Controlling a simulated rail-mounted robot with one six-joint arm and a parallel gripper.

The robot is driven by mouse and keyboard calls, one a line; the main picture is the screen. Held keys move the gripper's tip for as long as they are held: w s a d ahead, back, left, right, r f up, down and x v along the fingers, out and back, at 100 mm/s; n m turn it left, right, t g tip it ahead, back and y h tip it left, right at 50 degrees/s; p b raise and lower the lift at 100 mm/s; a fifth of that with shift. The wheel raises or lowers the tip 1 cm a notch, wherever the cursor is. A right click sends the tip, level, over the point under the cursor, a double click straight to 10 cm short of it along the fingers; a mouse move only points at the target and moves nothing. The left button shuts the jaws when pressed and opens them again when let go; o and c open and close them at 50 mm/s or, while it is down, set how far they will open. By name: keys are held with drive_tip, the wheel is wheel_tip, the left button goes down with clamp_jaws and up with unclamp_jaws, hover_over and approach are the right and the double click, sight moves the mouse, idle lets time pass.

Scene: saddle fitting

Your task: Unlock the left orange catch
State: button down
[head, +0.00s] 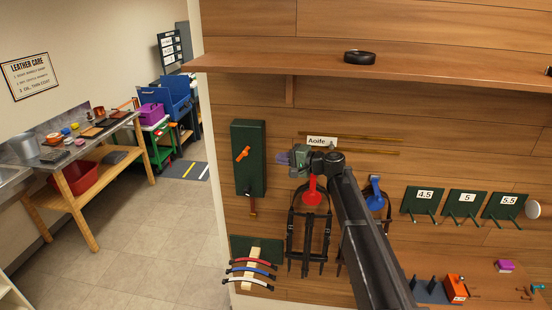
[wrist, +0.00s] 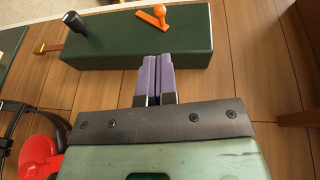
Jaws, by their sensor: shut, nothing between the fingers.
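The orange catch (head: 242,153) sits on the front of a tall dark green box (head: 250,180) on the wood wall. In the wrist view the catch (wrist: 153,17) lies slanted across the green face, beyond my fingertips. My gripper (head: 283,158) is to the right of the box in the head view. Its purple fingers (wrist: 155,70) are together and empty, pointing at the box's near side. I cannot tell whether the tips touch the box. They are apart from the catch.
A black knob (wrist: 75,23) stands out from the box, near a brown strap (wrist: 47,47). Bridles with a red holder (head: 312,192) and a blue holder (head: 375,190) hang beside and below my gripper. A wooden shelf (head: 400,65) runs above.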

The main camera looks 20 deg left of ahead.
sight(247, 154)
drive_tip(key=b+x, duration=0.1)
drive_tip(key=x, duration=1)
drive_tip(key=shift+a, duration=0.15)
drive_tip(key=shift+s+a+r+p, duration=0.1)
drive_tip(key=shift+a+r+p, duration=0.6)
drive_tip(key=shift+r+p, duration=0.15)
drive_tip(key=shift+a, duration=0.1)
drive_tip(key=shift+f, duration=0.1)
